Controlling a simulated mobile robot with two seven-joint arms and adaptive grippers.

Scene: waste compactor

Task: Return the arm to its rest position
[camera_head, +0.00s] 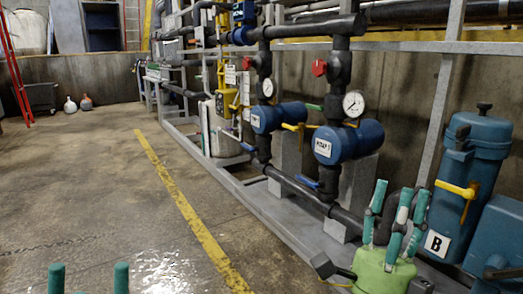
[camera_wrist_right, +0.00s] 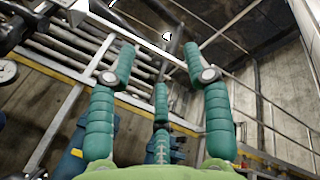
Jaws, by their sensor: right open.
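My right gripper (camera_head: 401,198) is at the lower right of the head view, with a green palm and teal segmented fingers pointing up. In the right wrist view its fingers (camera_wrist_right: 160,70) are spread apart with nothing between them. It appears in front of the blue canister marked B (camera_head: 468,185); whether it touches anything there cannot be told. Two teal fingertips of my left gripper (camera_head: 89,277) rise at the bottom left edge, side by side and apart. The rest of that gripper is out of frame.
Blue valve units (camera_head: 348,142), round gauges (camera_head: 353,104) and dark pipes line the right wall above a grey metal frame (camera_head: 245,195). A yellow floor line (camera_head: 180,205) runs alongside. The concrete floor at left is open. A red ladder (camera_head: 14,65) stands far left.

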